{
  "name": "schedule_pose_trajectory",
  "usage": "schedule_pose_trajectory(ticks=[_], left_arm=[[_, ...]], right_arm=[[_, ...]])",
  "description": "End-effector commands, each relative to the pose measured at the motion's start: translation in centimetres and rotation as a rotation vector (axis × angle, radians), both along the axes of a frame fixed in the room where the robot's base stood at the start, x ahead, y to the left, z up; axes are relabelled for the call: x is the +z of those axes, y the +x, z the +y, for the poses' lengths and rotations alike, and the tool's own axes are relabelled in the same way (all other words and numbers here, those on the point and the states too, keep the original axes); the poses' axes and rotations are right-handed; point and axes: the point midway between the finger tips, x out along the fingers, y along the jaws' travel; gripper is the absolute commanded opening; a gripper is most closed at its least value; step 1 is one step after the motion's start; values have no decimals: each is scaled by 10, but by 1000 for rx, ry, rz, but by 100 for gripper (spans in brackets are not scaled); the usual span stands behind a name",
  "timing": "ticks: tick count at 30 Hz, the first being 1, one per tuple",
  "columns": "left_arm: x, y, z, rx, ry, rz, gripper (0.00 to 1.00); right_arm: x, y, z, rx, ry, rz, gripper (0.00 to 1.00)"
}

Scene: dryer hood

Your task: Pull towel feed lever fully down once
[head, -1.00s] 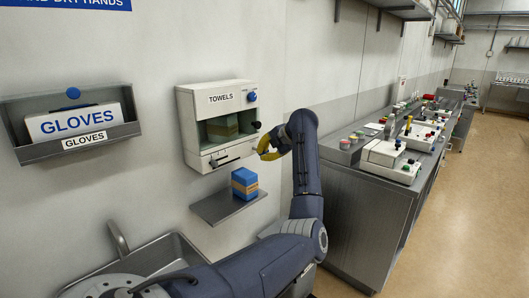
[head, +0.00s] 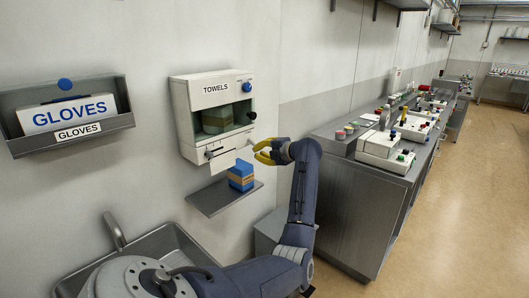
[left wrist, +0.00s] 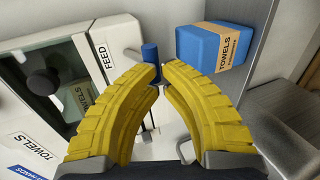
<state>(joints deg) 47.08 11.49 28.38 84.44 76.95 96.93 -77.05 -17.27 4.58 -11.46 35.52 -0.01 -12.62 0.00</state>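The white towel dispenser (head: 183,100) hangs on the wall, with a window and a "TOWELS" label. A white, sheet-like piece (head: 222,160) hangs at its bottom front. In the left wrist view a "FEED" label (left wrist: 102,57) sits beside a thin metal lever with a blue tip (left wrist: 150,53). The tip lies just beyond and between my fingertips; contact cannot be made out. In the head view the lever is hard to separate from the blue box behind. My left gripper (head: 262,151) has yellow fingers, parted, right of the dispenser's lower edge. My right gripper is not in view.
A blue towel refill box (head: 240,180) stands on a small shelf (head: 222,200) under the dispenser. A glove holder (head: 70,140) hangs at left. A metal sink (head: 180,245) is below. A counter with equipment (head: 350,215) stands at right.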

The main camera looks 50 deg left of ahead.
Motion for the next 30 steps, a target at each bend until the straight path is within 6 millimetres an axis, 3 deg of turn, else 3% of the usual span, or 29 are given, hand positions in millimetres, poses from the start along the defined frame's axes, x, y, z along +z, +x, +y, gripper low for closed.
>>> schedule_pose_trajectory(ticks=[30], left_arm=[[16, 0, 0, 1, -2, 1, 0]], right_arm=[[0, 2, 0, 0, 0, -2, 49]])
